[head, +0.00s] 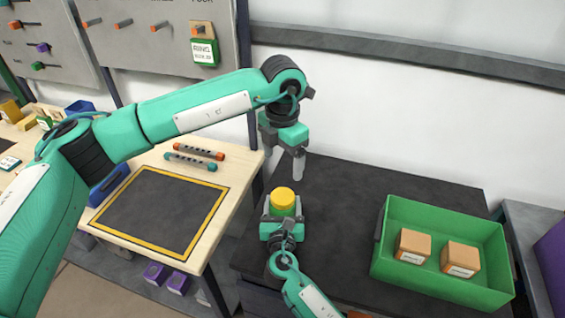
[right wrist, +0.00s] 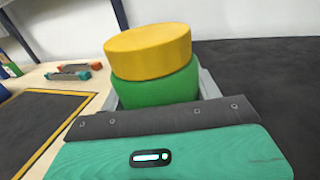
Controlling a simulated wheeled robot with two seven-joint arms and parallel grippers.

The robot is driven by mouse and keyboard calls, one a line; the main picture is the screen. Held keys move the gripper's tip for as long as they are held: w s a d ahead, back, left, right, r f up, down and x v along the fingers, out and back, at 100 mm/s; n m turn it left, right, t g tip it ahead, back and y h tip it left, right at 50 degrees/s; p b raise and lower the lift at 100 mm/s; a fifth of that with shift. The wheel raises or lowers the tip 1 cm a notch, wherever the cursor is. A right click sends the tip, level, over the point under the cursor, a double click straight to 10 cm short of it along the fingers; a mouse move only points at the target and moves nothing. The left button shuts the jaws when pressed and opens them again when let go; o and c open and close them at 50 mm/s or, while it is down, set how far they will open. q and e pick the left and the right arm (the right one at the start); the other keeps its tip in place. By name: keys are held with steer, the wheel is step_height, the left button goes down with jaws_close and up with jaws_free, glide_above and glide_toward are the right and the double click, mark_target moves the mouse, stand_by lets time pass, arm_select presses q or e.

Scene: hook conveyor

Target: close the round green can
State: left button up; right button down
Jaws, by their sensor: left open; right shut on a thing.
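The round green can (head: 284,211) stands upright on the dark table, with a yellow lid (head: 283,195) on top of it. In the right wrist view the yellow lid (right wrist: 148,52) sits on the green can (right wrist: 158,88), looking slightly off to the left; I cannot tell whether it is fully seated. My right gripper (head: 282,217) is shut on the can's body from the front. My left gripper (head: 298,172) is open and empty, pointing down above and slightly behind the lid, apart from it.
A green crate (head: 382,262) with two orange-brown boxes stands on the dark table at the right. The dark table (head: 340,195) is clear between can and crate.

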steer(key=shift+c, duration=1.2)
jaws_free()
steer(key=shift+s, duration=0.1)
steer(key=s+b, duration=0.1)
steer(key=s, duration=0.5)
steer(key=s+b, duration=0.1)
steer(key=s, duration=0.5)
steer(key=shift+a+f+b, duration=0.15)
steer(key=shift+b, duration=0.2)
steer(key=shift+s, duration=0.8)
